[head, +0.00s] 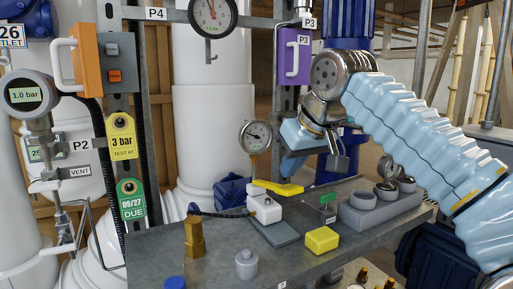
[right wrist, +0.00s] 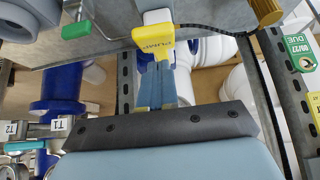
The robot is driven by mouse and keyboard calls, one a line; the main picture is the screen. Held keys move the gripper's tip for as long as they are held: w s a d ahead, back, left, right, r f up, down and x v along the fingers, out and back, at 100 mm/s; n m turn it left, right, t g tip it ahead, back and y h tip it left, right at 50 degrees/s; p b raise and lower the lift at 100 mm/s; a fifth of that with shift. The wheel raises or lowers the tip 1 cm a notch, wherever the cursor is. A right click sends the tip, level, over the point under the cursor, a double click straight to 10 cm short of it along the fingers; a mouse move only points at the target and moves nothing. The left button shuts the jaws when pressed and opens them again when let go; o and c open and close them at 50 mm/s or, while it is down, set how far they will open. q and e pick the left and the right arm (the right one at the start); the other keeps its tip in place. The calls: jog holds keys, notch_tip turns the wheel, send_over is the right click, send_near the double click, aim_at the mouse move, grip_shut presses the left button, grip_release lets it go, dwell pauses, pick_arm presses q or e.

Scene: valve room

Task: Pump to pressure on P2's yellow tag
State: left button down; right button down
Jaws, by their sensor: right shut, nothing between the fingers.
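The yellow tag (head: 123,140) at P2 reads "3 bar, TEST AT". Left of it a round digital gauge (head: 27,95) shows 1.0 bar. The hand pump (head: 265,207) stands on the bench, with a white body, a yellow lever (head: 278,187) and a dial gauge (head: 257,136) whose reading is too small to tell. My right gripper (head: 288,170) is shut and empty, its fingertips just above the lever. In the right wrist view the blue fingers (right wrist: 155,88) point at the lever marked PUMP (right wrist: 153,35); I cannot tell whether they touch. My left gripper is not in view.
The grey bench (head: 215,268) holds a brass fitting (head: 194,238), a yellow block (head: 322,239), a grey weight (head: 246,264) and a grey holder (head: 365,212). A black hose (head: 222,213) runs from pump to brass fitting. A green 09/27 tag (head: 131,202) hangs below the yellow one.

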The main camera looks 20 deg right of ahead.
aim_at(292, 187)
jog(key=shift+f, duration=0.3)
notch_tip(292, 187, down, 5)
jog(key=b, duration=0.4)
jog(key=shift+r, duration=0.1)
notch_tip(292, 187, up, 5)
jog(key=p, duration=0.4)
jog(key=shift+r, duration=0.25)
jog(key=shift+f, duration=0.1)
